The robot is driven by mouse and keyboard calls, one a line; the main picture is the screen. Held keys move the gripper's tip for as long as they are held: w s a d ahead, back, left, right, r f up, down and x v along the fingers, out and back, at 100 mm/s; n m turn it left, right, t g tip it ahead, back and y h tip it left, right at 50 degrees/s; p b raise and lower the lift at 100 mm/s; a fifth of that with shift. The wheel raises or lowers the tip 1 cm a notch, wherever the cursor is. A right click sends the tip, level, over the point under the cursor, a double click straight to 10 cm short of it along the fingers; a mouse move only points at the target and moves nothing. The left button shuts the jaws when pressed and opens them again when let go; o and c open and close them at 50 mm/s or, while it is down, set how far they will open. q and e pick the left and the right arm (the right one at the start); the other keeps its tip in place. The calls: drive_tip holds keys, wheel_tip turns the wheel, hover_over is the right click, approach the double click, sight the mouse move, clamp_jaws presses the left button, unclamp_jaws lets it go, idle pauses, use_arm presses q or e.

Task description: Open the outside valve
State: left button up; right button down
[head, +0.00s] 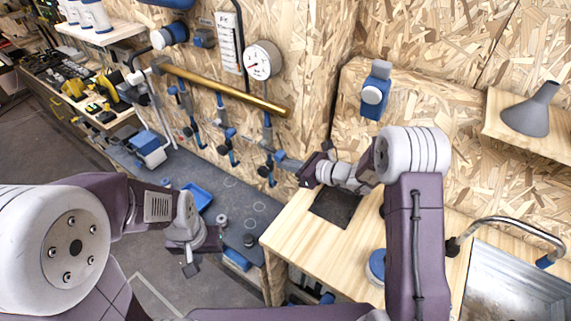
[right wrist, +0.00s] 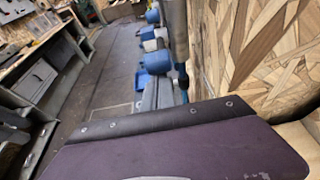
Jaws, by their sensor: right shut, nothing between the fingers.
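A brass pipe (head: 225,90) runs along the chipboard wall in the head view. Several thin valve branches with blue parts hang below it. The rightmost valve (head: 267,150) hangs near the pipe's right end, with grey and blue fittings at its lower part. My right gripper (head: 300,168) is shut and empty, just right of this valve; whether it touches the valve is unclear. In the right wrist view, blue and grey fittings (right wrist: 158,62) show beyond my purple gripper body, which hides the fingertips. My left gripper (head: 190,248) hangs low at the left, away from the valves; its jaw opening is unclear.
A round gauge (head: 262,60) stands above the pipe's right end. A wooden worktop (head: 300,232) lies below my right arm, with a metal sink (head: 505,285) at the right. A blue tray (head: 197,197) lies on the grey bench (head: 250,205). Floor at left is clear.

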drive_tip(key=r+p, duration=0.1)
drive_tip(key=p, duration=0.1)
wheel_tip(320, 180, up, 7)
drive_tip(key=g+h+p, duration=0.3)
drive_tip(key=h+p, duration=0.2)
drive_tip(key=p, duration=1.2)
hover_over(275, 153)
drive_tip(key=s+d, duration=0.2)
drive_tip(key=shift+s+f, duration=0.1)
drive_tip(key=shift+w+a+r+p, duration=0.4)
drive_tip(key=shift+a+r+p, duration=0.1)
drive_tip(key=shift+r, duration=0.15)
drive_tip(key=shift+w+a+r+p, duration=0.35)
drive_tip(key=shift+a+r, duration=0.1)
drive_tip(key=shift+r, duration=0.2)
drive_tip(key=shift+w+a+r+p, duration=0.45)
drive_tip(key=shift+w+a+r, duration=0.3)
drive_tip(key=shift+a, duration=0.2)
drive_tip(key=shift+r, duration=0.25)
drive_tip(key=shift+a, duration=0.15)
